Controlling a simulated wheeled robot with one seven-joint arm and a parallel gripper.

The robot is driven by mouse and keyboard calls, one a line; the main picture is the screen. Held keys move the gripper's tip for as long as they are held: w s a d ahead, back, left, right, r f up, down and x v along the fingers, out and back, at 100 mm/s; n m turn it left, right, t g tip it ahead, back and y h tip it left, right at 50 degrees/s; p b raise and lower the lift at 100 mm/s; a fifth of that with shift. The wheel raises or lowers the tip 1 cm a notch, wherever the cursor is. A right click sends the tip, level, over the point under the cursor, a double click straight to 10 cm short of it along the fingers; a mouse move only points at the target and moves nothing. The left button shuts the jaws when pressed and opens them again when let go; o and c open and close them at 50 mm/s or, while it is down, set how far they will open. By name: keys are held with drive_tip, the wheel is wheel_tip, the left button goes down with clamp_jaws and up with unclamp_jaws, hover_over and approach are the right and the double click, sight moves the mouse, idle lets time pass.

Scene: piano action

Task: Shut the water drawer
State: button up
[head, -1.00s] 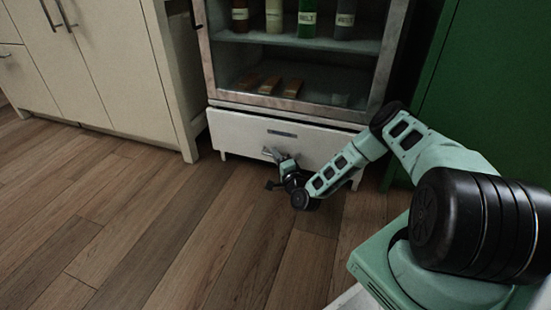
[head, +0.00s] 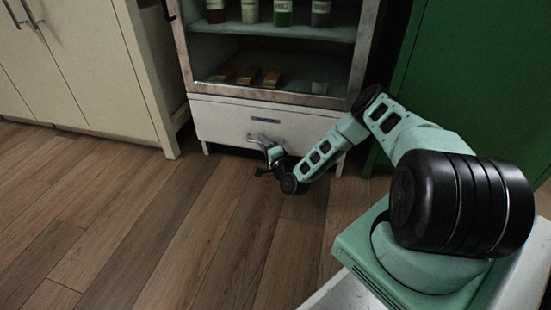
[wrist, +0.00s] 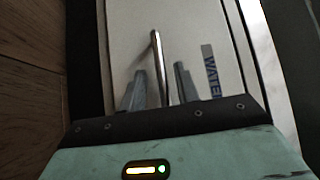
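The water drawer (head: 222,122) is the pale drawer at the bottom of the glass-fronted cabinet. Its front looks flush or nearly flush under the cabinet's frame. In the wrist view, the drawer front (wrist: 125,45) carries a blue and white label (wrist: 210,70) reading "WATER" and a vertical-looking metal bar handle (wrist: 158,65). My gripper (head: 262,140) is at the drawer front, by the handle. In the wrist view, my gripper's fingers (wrist: 160,80) stand apart on either side of the handle, with gaps showing. The exact contact with the drawer is hidden.
Above the drawer, the cabinet (head: 270,93) holds several bottles (head: 283,13) and brown blocks (head: 248,75). Pale cupboards (head: 95,70) stand at left and a green panel (head: 465,80) at right. The wooden floor (head: 130,220) in front is clear.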

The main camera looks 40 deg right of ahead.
drive_tip(key=s+a+f+p, duration=0.2)
drive_tip(key=s+p, duration=0.2)
drive_tip(key=s, duration=1.2)
drive_tip(key=shift+p, duration=0.35)
drive_tip(key=shift+w+r, duration=0.1)
